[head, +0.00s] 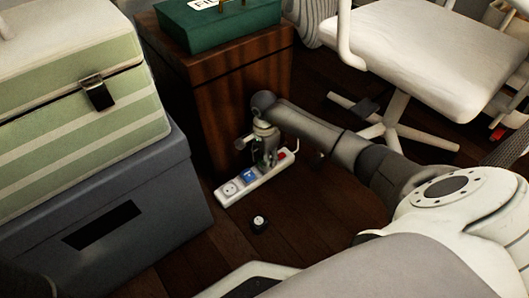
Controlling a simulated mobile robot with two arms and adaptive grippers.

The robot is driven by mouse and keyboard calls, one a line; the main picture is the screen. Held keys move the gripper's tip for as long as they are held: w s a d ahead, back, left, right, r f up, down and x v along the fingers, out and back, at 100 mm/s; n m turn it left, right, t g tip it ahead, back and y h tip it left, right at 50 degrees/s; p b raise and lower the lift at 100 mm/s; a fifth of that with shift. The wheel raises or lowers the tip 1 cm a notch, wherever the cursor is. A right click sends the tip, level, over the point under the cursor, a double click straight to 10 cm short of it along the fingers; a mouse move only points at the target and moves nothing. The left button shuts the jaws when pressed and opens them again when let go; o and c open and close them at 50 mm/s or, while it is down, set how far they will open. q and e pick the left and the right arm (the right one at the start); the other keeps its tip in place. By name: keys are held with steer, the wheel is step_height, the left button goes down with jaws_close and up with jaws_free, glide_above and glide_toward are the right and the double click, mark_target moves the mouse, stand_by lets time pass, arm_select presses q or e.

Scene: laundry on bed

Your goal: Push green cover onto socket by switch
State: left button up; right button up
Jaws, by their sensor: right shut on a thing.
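A white power strip (234,190) lies on the floor along the wooden cabinet. Its near-left socket is bare, and a blue cover (250,176) sits on the socket further along. The red switch (282,157) is at the strip's far-right end. My right gripper (268,157) points down over the strip, between the blue cover and the switch. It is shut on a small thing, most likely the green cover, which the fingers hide. I cannot tell whether that thing touches the socket below. My left gripper is not in view.
A small dark round object with a pale top (259,223) lies on the floor in front of the strip. The wooden cabinet (240,100) stands close behind. A grey box (150,215) is at left, a white chair (430,50) at right.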

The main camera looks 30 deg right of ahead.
steer(key=shift+f+b, duration=0.35)
steer(key=shift+f, duration=0.2)
steer(key=o, duration=0.9)
